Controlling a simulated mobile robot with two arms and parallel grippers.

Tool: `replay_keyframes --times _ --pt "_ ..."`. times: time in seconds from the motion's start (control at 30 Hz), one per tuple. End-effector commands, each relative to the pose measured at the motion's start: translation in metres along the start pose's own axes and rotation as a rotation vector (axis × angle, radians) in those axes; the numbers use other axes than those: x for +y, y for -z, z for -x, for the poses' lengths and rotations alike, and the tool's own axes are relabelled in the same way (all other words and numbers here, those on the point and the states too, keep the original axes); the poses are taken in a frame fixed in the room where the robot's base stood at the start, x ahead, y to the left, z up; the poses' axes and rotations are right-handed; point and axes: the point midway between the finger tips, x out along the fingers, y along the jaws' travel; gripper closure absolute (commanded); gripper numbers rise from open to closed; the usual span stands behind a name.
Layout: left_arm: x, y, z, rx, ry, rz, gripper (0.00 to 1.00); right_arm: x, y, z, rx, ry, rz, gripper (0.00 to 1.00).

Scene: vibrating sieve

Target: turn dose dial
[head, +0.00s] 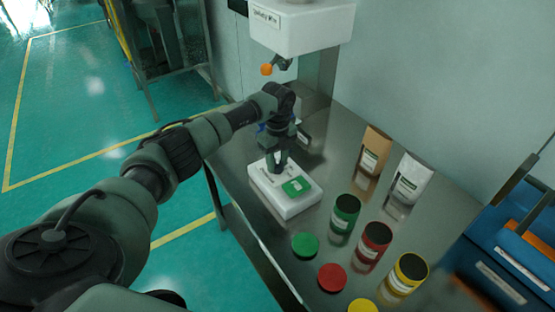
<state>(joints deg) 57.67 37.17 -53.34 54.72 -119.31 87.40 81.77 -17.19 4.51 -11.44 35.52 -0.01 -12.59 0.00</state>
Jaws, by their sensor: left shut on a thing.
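A low white box (302,201) with a green panel (296,187) on top sits on the steel bench. My left gripper (277,167) points down onto the top of this box, beside the green panel. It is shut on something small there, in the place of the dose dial. The dial itself is hidden by the fingers, so its angle cannot be told. My right gripper is not in view.
Green (344,214), red (373,246) and yellow (406,275) open jars stand right on the steel bench (331,166), their lids lying in front. A brown pouch (374,152) and white pouch (410,178) stand behind. A white machine (302,25) with an orange knob (267,69) overhangs the back.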

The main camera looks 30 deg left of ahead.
Motion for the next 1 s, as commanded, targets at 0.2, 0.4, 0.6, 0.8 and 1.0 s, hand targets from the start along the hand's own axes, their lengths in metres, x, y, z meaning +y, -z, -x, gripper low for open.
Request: replay_keyframes --times 0.2,0.4,0.6,0.8,1.0 --pt "-0.001 -0.001 0.003 -0.002 0.003 0.161 1.00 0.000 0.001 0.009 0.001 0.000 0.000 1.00" --pt "-0.001 -0.001 0.002 -0.003 0.003 0.263 1.00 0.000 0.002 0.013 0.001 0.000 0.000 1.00" --pt "-0.001 -0.001 0.002 -0.003 0.003 0.318 1.00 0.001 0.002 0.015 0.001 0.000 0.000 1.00" --pt "-0.001 -0.002 0.001 -0.003 0.003 0.335 1.00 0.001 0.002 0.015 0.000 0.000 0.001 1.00" --pt "-0.001 -0.002 0.002 -0.003 0.004 0.336 1.00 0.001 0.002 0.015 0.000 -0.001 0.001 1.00"
